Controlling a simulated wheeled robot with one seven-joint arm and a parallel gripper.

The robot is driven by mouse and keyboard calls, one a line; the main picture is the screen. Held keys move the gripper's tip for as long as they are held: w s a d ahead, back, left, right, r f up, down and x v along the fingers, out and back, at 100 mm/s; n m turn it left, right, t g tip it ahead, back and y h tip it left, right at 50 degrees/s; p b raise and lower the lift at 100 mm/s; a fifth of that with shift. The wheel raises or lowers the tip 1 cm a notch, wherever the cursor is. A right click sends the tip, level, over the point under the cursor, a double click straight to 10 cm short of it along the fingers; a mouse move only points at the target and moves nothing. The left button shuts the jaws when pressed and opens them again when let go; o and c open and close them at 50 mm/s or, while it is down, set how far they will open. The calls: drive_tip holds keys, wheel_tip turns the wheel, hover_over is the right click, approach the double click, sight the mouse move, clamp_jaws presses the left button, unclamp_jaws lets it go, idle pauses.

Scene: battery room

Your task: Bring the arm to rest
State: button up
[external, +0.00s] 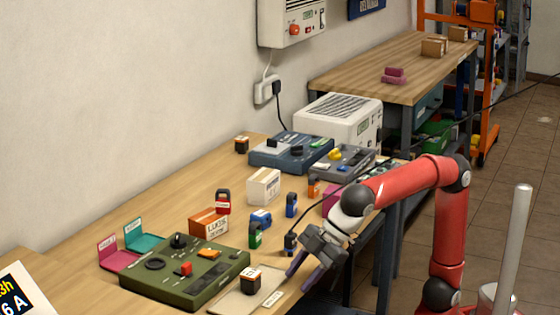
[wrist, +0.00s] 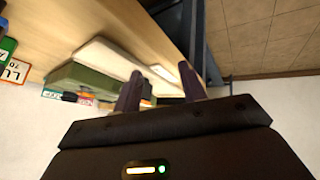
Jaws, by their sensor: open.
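My red arm reaches in from the right, and my gripper (external: 302,276) is over the front edge of the wooden workbench (external: 90,218) in the external view. Its two dark purple fingers point down and to the left. In the wrist view my gripper (wrist: 160,88) shows two fingers standing apart with nothing between them. The gripper is open and empty. Whether a finger touches the bench cannot be told.
A green control panel (external: 190,272) lies left of the tray. A blue device (external: 290,153) and a white charger (external: 345,118) are further back.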

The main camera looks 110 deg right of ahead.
drive_tip(key=s+a+f+n, duration=0.2)
drive_tip(key=s+a+f, duration=0.1)
drive_tip(key=s+f, duration=0.15)
drive_tip(key=s+d+f+m+g+p, duration=0.1)
drive_tip(key=s+d+f+m, duration=0.2)
drive_tip(key=s+d, duration=0.5)
drive_tip(key=s+d+f+m+p, duration=0.1)
drive_tip(key=s+d+f+m, duration=0.3)
drive_tip(key=s+d, duration=0.3)
drive_tip(key=s, duration=0.5)
drive_tip(key=shift+s+d+g+p, duration=0.35)
drive_tip(key=shift+s+d+g, duration=0.05)
drive_tip(key=shift+o, duration=0.3)
